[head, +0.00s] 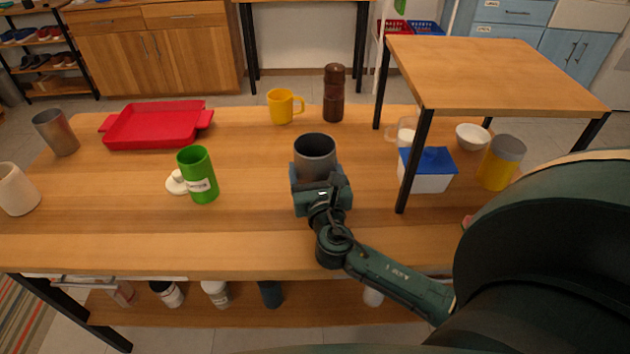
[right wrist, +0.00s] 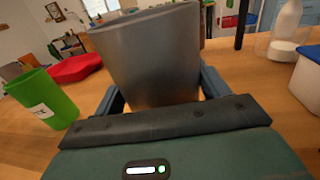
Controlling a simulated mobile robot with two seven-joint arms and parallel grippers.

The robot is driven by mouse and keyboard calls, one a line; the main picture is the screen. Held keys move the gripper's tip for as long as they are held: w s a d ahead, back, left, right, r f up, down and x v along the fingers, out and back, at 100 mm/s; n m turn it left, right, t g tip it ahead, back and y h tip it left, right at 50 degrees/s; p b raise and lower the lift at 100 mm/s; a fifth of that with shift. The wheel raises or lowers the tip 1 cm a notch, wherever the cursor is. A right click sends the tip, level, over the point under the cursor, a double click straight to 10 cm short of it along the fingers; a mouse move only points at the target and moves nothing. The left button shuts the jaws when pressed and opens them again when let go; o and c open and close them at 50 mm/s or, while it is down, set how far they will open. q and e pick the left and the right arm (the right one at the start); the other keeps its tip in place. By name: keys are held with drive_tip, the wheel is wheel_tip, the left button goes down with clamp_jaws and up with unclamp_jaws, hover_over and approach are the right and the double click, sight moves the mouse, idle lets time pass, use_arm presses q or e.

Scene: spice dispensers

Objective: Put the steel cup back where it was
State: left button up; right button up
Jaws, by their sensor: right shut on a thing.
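A grey steel cup (head: 315,146) is upright near the middle of the table, its open top facing up. My right gripper (head: 320,183) is shut on it, with a finger on each side. In the right wrist view the steel cup (right wrist: 150,58) fills the space between the fingers of my right gripper (right wrist: 160,92). Its base is hidden, so I cannot tell whether it touches the table. A second metallic cup (head: 56,133) stands at the table's left end. My left gripper is not in view.
A green labelled cup (head: 198,175) and white lid (head: 176,183) stand left of the gripper. A red tray (head: 158,126), yellow mug (head: 281,107) and brown grinder (head: 334,93) are behind. A small raised table (head: 490,70) with black legs and a blue-lidded box (head: 428,172) are right.

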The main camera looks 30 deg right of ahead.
wheel_tip(320, 180, down, 2)
drive_tip(key=shift+f, duration=0.1)
drive_tip(key=shift+f, duration=0.1)
drive_tip(key=o, duration=1.1)
